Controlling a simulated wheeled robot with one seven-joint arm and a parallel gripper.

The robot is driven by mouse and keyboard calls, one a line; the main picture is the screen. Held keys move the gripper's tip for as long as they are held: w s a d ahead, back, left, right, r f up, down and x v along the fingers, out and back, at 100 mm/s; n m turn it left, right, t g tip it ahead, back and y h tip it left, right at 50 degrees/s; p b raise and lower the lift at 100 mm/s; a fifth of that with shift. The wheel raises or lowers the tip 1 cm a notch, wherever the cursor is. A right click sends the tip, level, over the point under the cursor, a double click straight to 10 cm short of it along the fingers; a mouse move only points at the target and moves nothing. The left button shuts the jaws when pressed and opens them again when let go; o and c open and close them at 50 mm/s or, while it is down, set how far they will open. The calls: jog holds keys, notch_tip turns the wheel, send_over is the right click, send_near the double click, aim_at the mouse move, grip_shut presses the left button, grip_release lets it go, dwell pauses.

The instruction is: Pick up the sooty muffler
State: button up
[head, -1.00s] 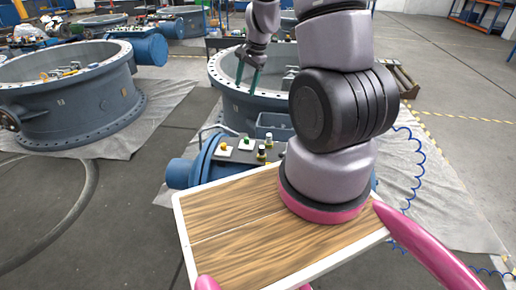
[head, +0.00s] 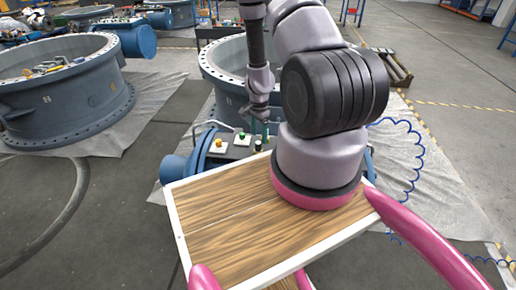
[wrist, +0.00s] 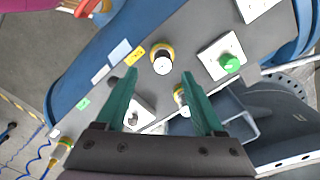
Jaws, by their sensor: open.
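Several small fittings stand on the grey top plate (wrist: 200,25) of the blue actuator. One pale-topped brass fitting (wrist: 162,62) stands just beyond my fingertips in the wrist view. Another brass fitting (wrist: 180,97) is near the right finger, partly hidden. A dark fitting on a white pad (wrist: 140,115) is partly covered by the left finger. Which of these is the sooty muffler I cannot tell; no soot shows clearly. My gripper (wrist: 160,76) is open with green fingers and nothing between its tips. In the head view my gripper (head: 259,127) is over the actuator's top plate.
A green-capped part (wrist: 230,64) sits on a white pad to the right. A yellow-capped part (head: 218,144) sits on another pad. The large valve ring (head: 225,85) rises behind. My arm hides the plate's right part in the head view.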

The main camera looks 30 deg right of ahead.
aim_at(258, 143)
jog(key=f, duration=0.5)
jog(key=shift+w+a+f, duration=0.15)
jog(key=shift+w+a, duration=0.05)
grip_shut()
